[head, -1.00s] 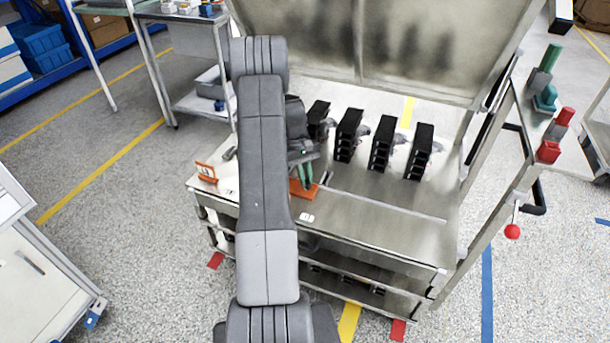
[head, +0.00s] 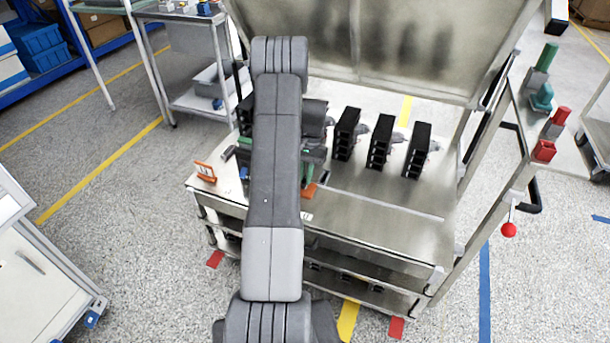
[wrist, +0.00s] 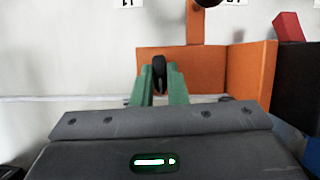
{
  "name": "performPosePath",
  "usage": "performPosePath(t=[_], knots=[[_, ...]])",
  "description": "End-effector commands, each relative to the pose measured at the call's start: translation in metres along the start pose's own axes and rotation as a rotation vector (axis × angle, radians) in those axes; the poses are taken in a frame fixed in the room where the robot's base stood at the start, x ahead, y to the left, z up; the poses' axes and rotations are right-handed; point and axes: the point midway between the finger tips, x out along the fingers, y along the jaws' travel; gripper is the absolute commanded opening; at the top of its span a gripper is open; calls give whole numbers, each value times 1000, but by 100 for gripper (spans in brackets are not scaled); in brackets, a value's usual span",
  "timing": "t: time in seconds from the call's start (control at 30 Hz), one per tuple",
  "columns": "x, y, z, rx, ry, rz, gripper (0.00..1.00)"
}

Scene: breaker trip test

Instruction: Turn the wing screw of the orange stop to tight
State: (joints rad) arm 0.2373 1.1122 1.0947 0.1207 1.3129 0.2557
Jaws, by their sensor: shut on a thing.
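The orange stop (wrist: 225,70) fills the middle of the wrist view, an upright plate with a side wing and a narrow arm rising behind it. In the head view only a small part of an orange piece (head: 309,190) shows beside my arm. My gripper (wrist: 160,84) has green fingers closed on the black wing screw (wrist: 159,68) at the front of the stop. The screw stands upright between the fingertips, its lower part hidden by them. In the head view, my gripper (head: 307,172) is low over the bench, largely hidden by my arm.
Several black breakers (head: 378,142) stand in a row on the steel bench (head: 385,215). A small orange labelled piece (head: 205,172) is at the bench's left end. A red block (wrist: 288,27) and a dark body are close right of the stop. The bench front right is clear.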

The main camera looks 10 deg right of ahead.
Motion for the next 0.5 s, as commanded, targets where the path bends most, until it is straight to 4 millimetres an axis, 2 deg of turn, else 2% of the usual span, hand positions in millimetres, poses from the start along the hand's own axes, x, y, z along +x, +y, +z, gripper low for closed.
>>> performPosePath(t=[0.5], knots=[[0,0,0,60,2,-25,0]])
